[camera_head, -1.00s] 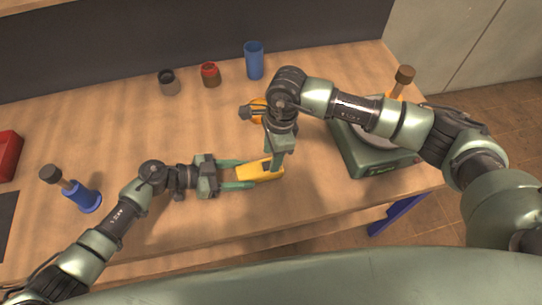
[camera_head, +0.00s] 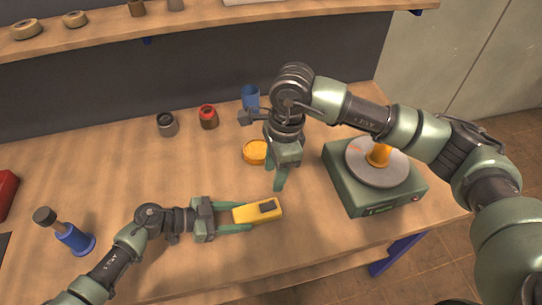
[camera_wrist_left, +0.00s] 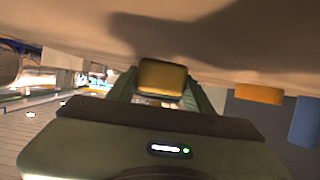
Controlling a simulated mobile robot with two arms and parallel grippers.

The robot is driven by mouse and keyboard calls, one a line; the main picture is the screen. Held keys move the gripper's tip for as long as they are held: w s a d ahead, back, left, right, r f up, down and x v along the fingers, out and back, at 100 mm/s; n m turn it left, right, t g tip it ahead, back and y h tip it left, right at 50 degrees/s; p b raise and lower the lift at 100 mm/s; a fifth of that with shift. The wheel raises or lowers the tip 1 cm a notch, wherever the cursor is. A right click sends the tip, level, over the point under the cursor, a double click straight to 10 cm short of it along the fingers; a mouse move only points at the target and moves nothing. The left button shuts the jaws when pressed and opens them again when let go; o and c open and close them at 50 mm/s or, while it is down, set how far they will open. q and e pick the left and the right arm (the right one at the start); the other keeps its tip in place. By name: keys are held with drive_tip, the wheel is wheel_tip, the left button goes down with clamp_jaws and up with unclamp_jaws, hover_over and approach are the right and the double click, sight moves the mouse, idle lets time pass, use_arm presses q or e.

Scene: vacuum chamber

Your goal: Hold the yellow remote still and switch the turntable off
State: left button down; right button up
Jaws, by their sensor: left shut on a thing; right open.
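The yellow remote (camera_head: 244,214) has a dark button (camera_head: 268,206) on its top and lies near the table's front. My left gripper (camera_head: 247,215) is shut on its left end. In the left wrist view the remote's end (camera_wrist_left: 162,78) shows between the fingers. My right gripper (camera_head: 280,185) is open and empty, pointing down just behind the remote's right end and apart from it in the picture. The turntable (camera_head: 362,192) stands at the right, a green box with a grey disc (camera_head: 360,168).
An orange round dish (camera_head: 255,151) sits behind the right gripper. A blue cup (camera_head: 250,96), a red-rimmed jar (camera_head: 208,117) and a grey jar (camera_head: 167,124) stand at the back. A blue-based stand (camera_head: 72,240) is at the left. The middle left of the table (camera_head: 130,170) is clear.

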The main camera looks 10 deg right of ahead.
use_arm(q)
drive_tip(key=c, duration=0.5)
unclamp_jaws()
